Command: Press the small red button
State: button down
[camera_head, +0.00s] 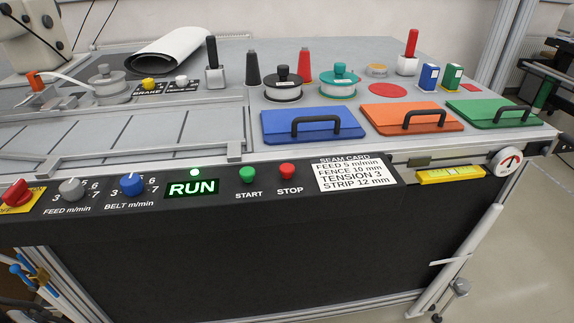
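The small red button (287,171) sits on the sloped black front panel (330,240), with the label STOP below it. A similar green button (247,174), labelled START, is just to its left. A larger red knob (16,192) on a yellow plate is at the panel's far left. The display (192,188) reads RUN in green, and a small green lamp (194,172) above it looks lit. My gripper is not in view, and nothing visible touches or covers the red button.
A white seam card (353,174) is right of the button. Blue (131,184) and grey (72,189) dials are left. Behind are blue (275,124), orange (380,118) and green (475,113) lids with raised black handles. The space before the panel looks clear.

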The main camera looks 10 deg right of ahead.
aim_at(286, 170)
jog(key=j+z, duration=0.35)
jog(key=j, duration=0.55)
jog(key=j+z, duration=0.3)
jog(key=j, duration=0.65)
